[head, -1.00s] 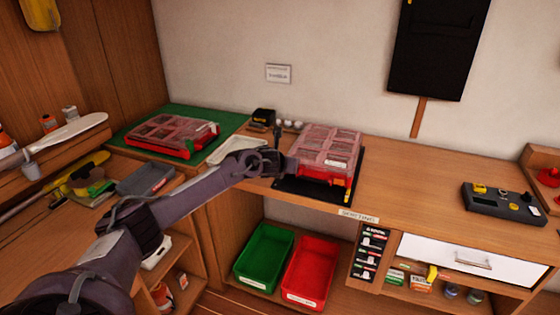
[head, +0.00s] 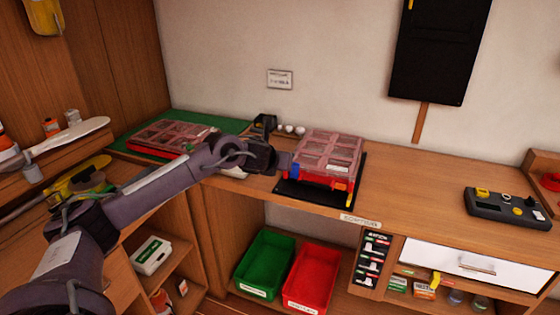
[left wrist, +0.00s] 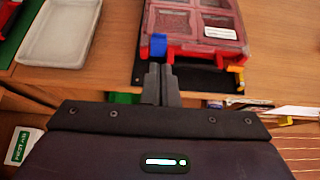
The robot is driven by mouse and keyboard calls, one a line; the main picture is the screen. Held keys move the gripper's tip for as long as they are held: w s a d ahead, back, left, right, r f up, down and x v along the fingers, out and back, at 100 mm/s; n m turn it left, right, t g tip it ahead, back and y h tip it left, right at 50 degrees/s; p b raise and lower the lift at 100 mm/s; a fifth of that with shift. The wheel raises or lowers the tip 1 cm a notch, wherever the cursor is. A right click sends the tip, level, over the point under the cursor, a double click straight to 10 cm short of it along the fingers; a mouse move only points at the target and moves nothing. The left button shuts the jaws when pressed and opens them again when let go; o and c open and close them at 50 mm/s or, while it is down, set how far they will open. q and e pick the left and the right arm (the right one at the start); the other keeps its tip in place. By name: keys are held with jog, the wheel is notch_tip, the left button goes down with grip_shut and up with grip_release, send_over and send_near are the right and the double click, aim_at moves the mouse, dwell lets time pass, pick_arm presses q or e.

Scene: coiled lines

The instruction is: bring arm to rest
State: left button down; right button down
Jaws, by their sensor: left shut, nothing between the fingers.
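My left arm (head: 150,193) reaches in from the left across the bench. Its gripper (head: 282,163) is near the left front of a red case with a clear compartmented lid (head: 330,152). In the left wrist view the two dark fingers (left wrist: 160,84) are together with nothing between them. Their tips point toward the case's blue latch (left wrist: 158,45); I cannot tell whether they touch it. A yellow latch (left wrist: 236,74) is at the right of the case front. The case lid looks closed. My right gripper is not in view.
The case sits on a black mat (head: 290,190). A second red case (head: 160,137) lies on a green mat behind my arm. A white tray (left wrist: 60,30) is left of the gripper. Green (head: 264,262) and red (head: 311,278) bins stand below. The bench right of the case is clear up to a control box (head: 506,207).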

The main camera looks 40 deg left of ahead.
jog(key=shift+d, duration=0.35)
